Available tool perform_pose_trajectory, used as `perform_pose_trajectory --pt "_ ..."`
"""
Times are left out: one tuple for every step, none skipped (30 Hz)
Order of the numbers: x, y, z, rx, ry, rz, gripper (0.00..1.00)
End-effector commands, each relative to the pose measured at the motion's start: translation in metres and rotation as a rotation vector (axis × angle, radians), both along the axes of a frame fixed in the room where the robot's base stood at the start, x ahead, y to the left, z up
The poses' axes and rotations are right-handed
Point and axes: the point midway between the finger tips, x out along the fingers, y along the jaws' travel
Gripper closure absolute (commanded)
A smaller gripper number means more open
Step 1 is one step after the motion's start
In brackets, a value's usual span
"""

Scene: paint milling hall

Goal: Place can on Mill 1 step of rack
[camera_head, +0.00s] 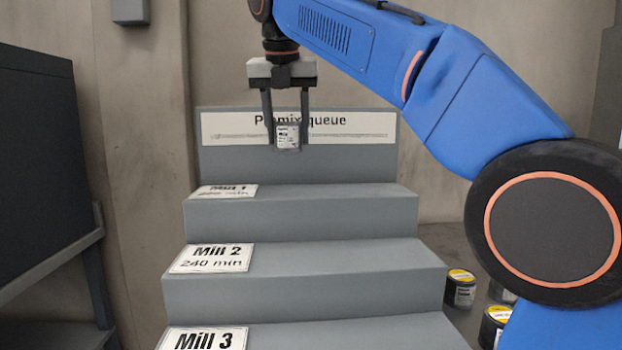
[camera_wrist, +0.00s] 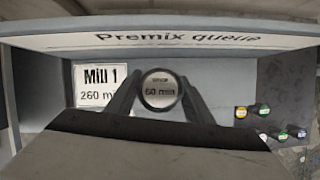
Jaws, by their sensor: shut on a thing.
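My gripper (camera_head: 287,118) is shut on a small can (camera_head: 287,136) with a white label, held upright in front of the rack's back panel. In the wrist view the can's lid (camera_wrist: 159,92) reads "60 min" between the fingers. The grey stepped rack (camera_head: 320,221) has a "Premix queue" sign (camera_head: 365,126) at its top. The Mill 1 card (camera_head: 225,191) lies at the left of the top step; in the wrist view the card (camera_wrist: 98,84) reads "260 mi", partly hidden by a finger. The can appears above the Mill 1 step, right of the card; the height gap is unclear.
Lower steps carry a Mill 2 card (camera_head: 212,258) reading 240 min and a Mill 3 card (camera_head: 203,339). Several cans stand right of the rack, including one with a yellow lid (camera_head: 460,288). A dark cabinet (camera_head: 45,165) stands left. The visible steps hold no cans.

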Motion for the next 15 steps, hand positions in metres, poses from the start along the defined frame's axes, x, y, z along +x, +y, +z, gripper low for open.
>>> perform_pose_trajectory --pt "-0.002 -0.001 -0.007 0.000 0.001 0.001 0.84" --pt "-0.002 -0.001 -0.011 -0.001 0.001 0.001 0.84" --pt "-0.001 -0.001 -0.018 -0.002 0.001 0.001 0.84" --pt "-0.001 -0.001 -0.022 -0.001 0.002 0.001 0.84" --pt "-0.001 -0.001 -0.027 0.000 0.001 0.001 0.84" --pt "-0.002 -0.001 -0.032 -0.001 0.001 0.000 0.84" --pt "-0.001 -0.001 -0.036 0.000 0.001 0.000 0.84" --pt "-0.001 -0.001 -0.039 0.000 0.001 0.000 0.84" --pt "-0.001 -0.001 -0.043 0.000 0.001 0.000 0.84" --pt "-0.001 -0.001 -0.045 0.000 0.001 0.000 0.84" --pt "-0.001 0.000 -0.047 0.000 0.001 0.000 0.84" --pt "0.000 0.000 -0.049 0.000 0.000 0.000 0.84" --pt "0.000 0.000 -0.050 0.001 0.000 0.000 0.84" --pt "-0.001 0.000 -0.052 0.001 -0.001 0.000 0.84" --pt "-0.001 -0.001 -0.056 0.000 0.000 0.001 0.84"
